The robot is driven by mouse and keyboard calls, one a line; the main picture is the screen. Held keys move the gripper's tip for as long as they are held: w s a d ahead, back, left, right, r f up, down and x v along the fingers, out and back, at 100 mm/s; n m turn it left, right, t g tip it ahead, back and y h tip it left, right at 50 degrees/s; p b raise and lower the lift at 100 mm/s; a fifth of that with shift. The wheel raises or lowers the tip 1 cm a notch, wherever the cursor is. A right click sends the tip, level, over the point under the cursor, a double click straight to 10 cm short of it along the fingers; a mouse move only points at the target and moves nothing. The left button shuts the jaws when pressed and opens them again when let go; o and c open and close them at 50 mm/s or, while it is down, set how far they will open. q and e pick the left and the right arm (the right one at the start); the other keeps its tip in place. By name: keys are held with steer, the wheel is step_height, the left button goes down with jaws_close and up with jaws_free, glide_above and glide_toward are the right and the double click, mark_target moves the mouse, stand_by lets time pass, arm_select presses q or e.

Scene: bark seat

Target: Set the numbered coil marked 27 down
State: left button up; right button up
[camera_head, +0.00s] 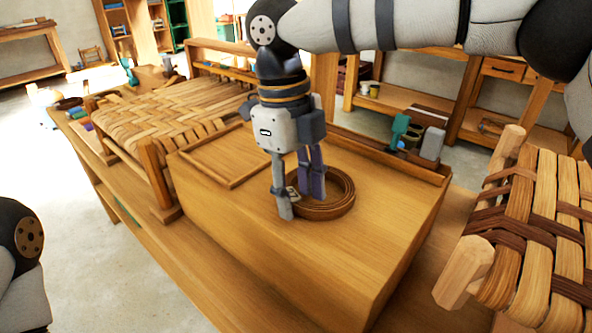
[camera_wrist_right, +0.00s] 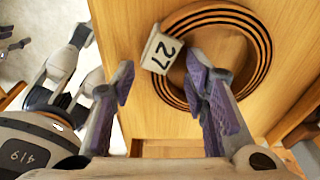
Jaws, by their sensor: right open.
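The brown coil (camera_head: 343,205) lies flat on top of a wooden box, and its rings show in the wrist view (camera_wrist_right: 262,45). A pale tag marked 27 (camera_wrist_right: 161,49) sits at its edge; the tag also shows small in the head view (camera_head: 292,194). My right gripper (camera_head: 302,200) points down at the tag side of the coil. Its jaws are apart, with one finger outside the ring and the other over the ring's inner side. In the wrist view the tag lies between the open fingers (camera_wrist_right: 163,88). I cannot tell whether a finger touches the coil. My left gripper is not clearly shown.
The wooden box (camera_head: 240,215) stands on a long bench, with free top around the coil. A woven seat (camera_head: 165,110) stands left behind it, and another woven seat (camera_head: 540,230) is at the right.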

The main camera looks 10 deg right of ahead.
step_height(320, 180, up, 12)
steer(key=w+a, duration=0.1)
steer(key=shift+w+f+p, duration=0.15)
steer(key=shift+p, duration=0.3)
